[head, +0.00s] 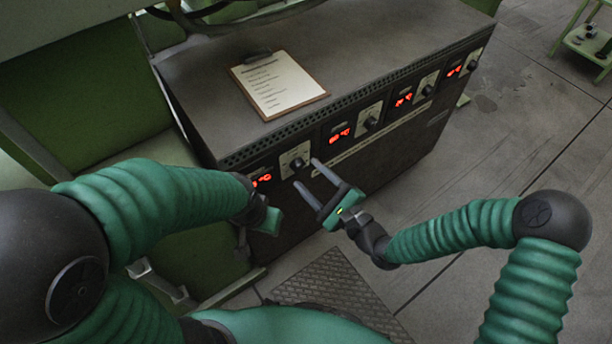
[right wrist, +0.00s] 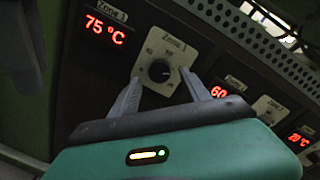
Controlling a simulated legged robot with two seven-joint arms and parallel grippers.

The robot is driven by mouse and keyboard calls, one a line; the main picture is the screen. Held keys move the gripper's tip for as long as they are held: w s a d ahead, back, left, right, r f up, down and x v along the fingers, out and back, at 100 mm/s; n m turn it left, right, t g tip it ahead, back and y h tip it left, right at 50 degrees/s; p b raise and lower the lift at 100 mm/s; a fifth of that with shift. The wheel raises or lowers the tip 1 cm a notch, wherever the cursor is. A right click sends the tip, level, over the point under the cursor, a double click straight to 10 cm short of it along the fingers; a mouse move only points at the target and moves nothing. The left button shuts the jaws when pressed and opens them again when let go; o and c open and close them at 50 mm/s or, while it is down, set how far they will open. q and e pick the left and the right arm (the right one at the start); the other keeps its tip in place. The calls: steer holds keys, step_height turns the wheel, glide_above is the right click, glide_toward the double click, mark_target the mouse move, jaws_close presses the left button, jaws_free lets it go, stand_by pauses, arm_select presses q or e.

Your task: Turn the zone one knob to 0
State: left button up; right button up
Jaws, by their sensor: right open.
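The zone one knob (right wrist: 160,71) is a round black knob on a pale plate (right wrist: 172,48) marked "Zone 1" in the right wrist view. In the head view this knob (head: 297,163) is on the near left of the cabinet front. A red display (right wrist: 104,31) beside it reads 75 °C. My right gripper (head: 304,172) is open in front of the knob. In the right wrist view its fingers (right wrist: 161,76) appear on either side of the knob; I cannot tell whether they touch it. My left gripper (head: 262,216) is low beside the cabinet, its jaws unclear.
The dark cabinet (head: 205,95) carries further knobs (head: 370,123) and red displays along its front. A clipboard (head: 278,84) lies on top. A green cart (head: 590,40) stands at the far right. The floor (head: 510,130) right of the cabinet is clear.

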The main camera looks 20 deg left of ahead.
steer(key=shift+x, duration=1.2)
jaws_close()
